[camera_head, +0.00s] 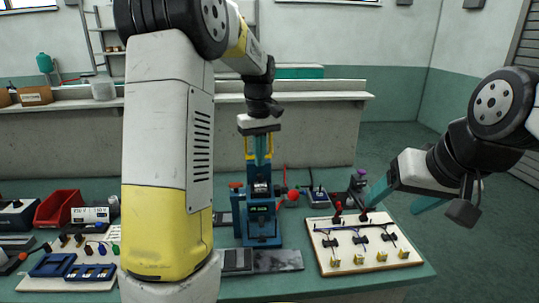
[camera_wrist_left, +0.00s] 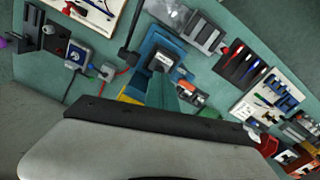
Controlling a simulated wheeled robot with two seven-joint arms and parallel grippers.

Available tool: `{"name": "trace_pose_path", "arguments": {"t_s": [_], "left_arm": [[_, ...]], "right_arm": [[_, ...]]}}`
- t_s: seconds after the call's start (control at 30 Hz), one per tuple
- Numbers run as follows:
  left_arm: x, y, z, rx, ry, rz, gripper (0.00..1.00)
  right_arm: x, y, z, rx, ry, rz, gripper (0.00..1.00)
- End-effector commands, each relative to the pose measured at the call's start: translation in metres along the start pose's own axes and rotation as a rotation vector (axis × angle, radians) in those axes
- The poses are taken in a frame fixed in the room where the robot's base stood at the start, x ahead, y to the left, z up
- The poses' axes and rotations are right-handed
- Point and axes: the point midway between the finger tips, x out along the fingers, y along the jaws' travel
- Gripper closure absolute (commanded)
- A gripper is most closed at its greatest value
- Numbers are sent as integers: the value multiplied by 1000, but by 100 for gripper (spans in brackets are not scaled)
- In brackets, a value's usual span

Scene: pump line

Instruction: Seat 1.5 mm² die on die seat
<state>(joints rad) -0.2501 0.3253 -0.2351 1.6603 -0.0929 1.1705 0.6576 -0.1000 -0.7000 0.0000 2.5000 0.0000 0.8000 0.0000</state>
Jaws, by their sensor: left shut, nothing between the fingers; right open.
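A blue press-like fixture (camera_head: 262,226) stands upright near the middle of the table and also shows in the left wrist view (camera_wrist_left: 172,45). It has a pale, dark-edged block (camera_head: 260,188) at its middle; I cannot tell whether this is the die or part of the seat. My left gripper (camera_head: 262,160) is shut and empty, pointing down just above this block, between yellow parts. My right gripper (camera_head: 402,198) is open and empty over the table's right side. No die marked 1.5 mm² is readable. Blue holders (camera_head: 90,272) at the left hold small parts too small to identify.
A board with black clips and yellow blocks (camera_head: 380,262) lies at the right. A red bin (camera_head: 59,207) and a labelled box (camera_head: 90,215) stand at the left. Dark trays (camera_head: 278,262) lie in front of the fixture. Small devices with a red cable stand to its right.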

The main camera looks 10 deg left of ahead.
Motion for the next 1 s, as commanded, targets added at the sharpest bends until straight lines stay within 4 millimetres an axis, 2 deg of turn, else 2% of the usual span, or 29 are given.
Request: {"name": "trace_pose_path", "arguments": {"t_s": [1.0], "left_arm": [[26, 0, 0, 0, 0, 0, 100]], "right_arm": [[0, 0, 0, 0, 0, 0, 28]]}}
